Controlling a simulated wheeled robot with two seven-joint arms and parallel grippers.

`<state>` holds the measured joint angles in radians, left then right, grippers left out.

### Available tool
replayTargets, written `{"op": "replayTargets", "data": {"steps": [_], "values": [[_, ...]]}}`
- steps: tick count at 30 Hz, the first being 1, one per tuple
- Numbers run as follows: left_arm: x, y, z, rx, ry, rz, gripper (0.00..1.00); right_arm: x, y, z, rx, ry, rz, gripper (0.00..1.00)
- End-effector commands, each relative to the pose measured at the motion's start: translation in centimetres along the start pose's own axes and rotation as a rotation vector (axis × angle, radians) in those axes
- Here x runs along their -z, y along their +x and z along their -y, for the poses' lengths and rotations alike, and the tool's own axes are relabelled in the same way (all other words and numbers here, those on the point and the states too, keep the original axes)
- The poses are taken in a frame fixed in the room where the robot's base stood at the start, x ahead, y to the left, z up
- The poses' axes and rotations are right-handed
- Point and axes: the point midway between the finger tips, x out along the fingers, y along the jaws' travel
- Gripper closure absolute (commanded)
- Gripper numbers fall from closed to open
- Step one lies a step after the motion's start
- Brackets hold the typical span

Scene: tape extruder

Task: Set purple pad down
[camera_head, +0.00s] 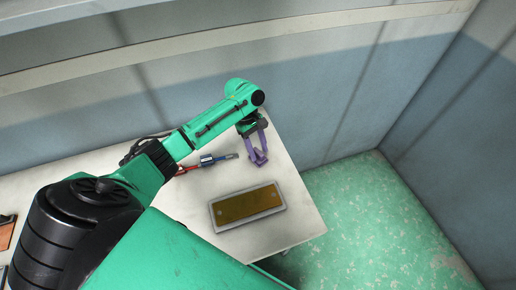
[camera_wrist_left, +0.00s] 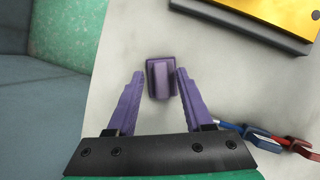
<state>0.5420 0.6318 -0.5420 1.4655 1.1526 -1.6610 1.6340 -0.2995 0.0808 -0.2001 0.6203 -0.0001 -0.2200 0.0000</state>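The purple pad (camera_wrist_left: 160,78) shows in the left wrist view, between the two purple fingertips of my left gripper (camera_wrist_left: 159,74). It is a small block with a raised ridge, and it appears to rest on the pale table (camera_wrist_left: 220,90). The fingers are spread, with a narrow gap on the pad's left side; on its right the finger is very close. In the head view my left gripper (camera_head: 258,157) points down over the table's far edge area, and I cannot separate the pad from the purple fingers there. My right gripper is not in view.
A grey block with a gold top (camera_head: 247,205) lies on the table, to the front of the gripper. A red and blue tool (camera_head: 208,160) lies left of the gripper. The table's edge is close on the right, above a green floor (camera_head: 385,220). Walls stand behind.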

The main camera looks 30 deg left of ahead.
Motion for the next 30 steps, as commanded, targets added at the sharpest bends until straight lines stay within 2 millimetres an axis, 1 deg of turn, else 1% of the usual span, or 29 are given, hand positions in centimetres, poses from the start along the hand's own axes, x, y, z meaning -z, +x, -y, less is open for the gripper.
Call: {"op": "replayTargets", "data": {"steps": [5, 8, 11, 15, 18, 21, 24, 30], "values": [[0.0, -0.2, 0.0, -0.001, 0.000, -0.001, 0.49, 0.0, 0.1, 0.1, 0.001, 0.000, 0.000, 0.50], [-0.1, -1.4, -0.1, -0.003, -0.001, -0.002, 0.49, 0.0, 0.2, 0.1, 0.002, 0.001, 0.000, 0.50], [0.0, -3.8, -0.1, -0.005, 0.001, -0.003, 0.49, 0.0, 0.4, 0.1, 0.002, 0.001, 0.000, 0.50], [-0.1, -7.8, -0.2, -0.006, 0.000, -0.002, 0.49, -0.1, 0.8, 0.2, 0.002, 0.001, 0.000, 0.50], [-0.1, -10.2, -0.1, -0.004, 0.001, -0.001, 0.49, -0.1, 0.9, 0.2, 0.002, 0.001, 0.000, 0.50], [-0.1, -11.7, -0.1, -0.001, 0.000, 0.000, 0.49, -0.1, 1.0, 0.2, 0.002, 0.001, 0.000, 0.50], [-0.1, -12.3, 0.0, 0.000, 0.000, 0.001, 0.49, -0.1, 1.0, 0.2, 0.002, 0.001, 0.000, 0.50], [-0.1, -12.3, 0.0, 0.001, 0.000, 0.001, 0.49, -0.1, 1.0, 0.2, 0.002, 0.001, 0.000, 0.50]]}}
